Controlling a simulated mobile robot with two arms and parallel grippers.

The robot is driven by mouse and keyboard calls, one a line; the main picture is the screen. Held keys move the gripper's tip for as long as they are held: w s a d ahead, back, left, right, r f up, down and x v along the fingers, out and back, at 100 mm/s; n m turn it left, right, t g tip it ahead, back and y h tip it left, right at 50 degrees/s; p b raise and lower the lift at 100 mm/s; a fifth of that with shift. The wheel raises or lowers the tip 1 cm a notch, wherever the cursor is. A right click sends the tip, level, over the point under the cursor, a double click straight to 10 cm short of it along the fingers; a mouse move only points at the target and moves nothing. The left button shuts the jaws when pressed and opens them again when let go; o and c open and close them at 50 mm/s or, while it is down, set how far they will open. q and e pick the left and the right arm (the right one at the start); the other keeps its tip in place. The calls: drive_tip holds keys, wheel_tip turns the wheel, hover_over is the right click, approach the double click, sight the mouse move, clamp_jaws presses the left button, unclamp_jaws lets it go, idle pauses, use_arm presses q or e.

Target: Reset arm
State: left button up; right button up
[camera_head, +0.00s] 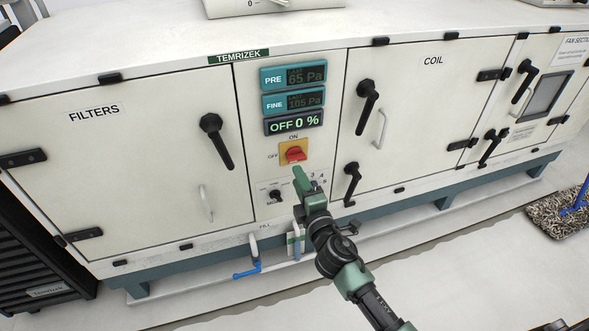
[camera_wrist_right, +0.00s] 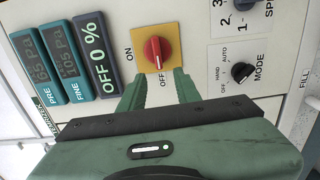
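The red rotary switch (camera_head: 293,154) sits on a yellow plate on the unit's control panel, with ON and OFF labels beside it. It also shows in the right wrist view (camera_wrist_right: 157,52), where its pale mark seems to point towards OFF. My right gripper (camera_head: 299,174) is just below the switch in the head view. In the wrist view its two green fingers (camera_wrist_right: 158,82) are spread apart, with nothing between them; the switch lies just beyond their tips. Whether they touch the plate I cannot tell. My left gripper is not in view.
The display (camera_head: 294,122) above the switch reads OFF 0 %. A mode selector (camera_head: 275,196) sits below it. Black door handles (camera_head: 216,141) (camera_head: 367,105) stick out on both sides of the panel. A blue-handled valve (camera_head: 247,272) is low in front.

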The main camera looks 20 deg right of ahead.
drive_tip(key=shift+s, duration=0.85)
